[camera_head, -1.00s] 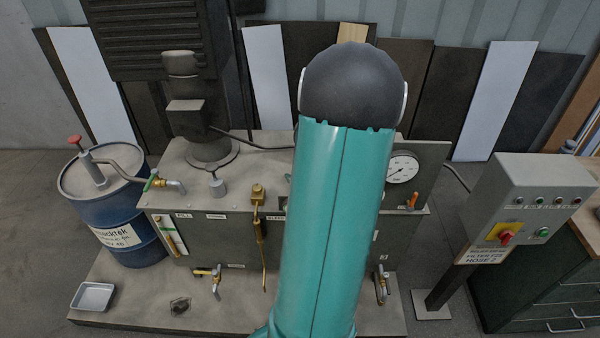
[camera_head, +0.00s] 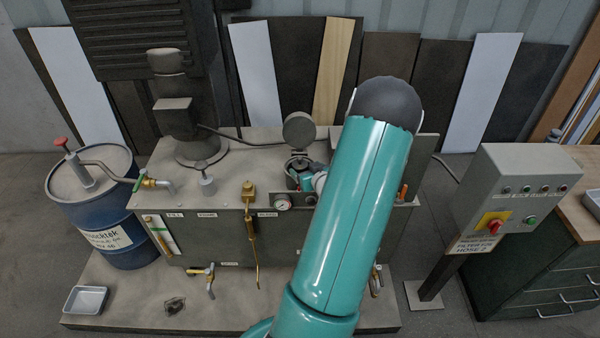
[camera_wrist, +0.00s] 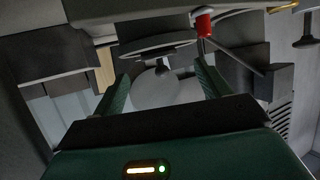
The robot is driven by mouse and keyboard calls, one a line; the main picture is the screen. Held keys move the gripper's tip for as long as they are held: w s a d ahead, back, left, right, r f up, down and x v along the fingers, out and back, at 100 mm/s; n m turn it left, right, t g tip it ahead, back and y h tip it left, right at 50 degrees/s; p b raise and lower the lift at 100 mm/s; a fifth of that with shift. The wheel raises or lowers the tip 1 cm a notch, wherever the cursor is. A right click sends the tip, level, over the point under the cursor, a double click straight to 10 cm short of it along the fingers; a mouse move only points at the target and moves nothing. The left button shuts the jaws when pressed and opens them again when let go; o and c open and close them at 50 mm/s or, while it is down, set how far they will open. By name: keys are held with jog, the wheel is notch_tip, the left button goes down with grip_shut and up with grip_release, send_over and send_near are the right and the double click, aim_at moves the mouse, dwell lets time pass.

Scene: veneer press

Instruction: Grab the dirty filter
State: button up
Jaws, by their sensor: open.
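My gripper (camera_wrist: 161,72) is open in the wrist view, its two green fingers apart with nothing clamped between them. A round grey disc (camera_wrist: 156,90) shows beyond and between the fingers. In the head view, my gripper's end is partly hidden by my teal arm and lies close beside a small round housing (camera_head: 298,163) on the tank top. A round grey lid (camera_head: 299,130) stands raised behind that housing. I cannot clearly make out the dirty filter; the housing's inside is too small and dark to tell.
The grey tank (camera_head: 230,152) carries a small gauge (camera_head: 282,203) and brass valve (camera_head: 249,195). A motor column (camera_head: 185,110) and blue drum (camera_head: 95,215) stand left. A control box (camera_head: 500,205) stands right. An empty tray (camera_head: 86,299) sits front left.

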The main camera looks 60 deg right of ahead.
aim_at(300, 163)
jog(key=x, duration=0.5)
jog(key=shift+r, duration=0.1)
jog(key=c, duration=1.2)
jog(key=shift+r, duration=0.1)
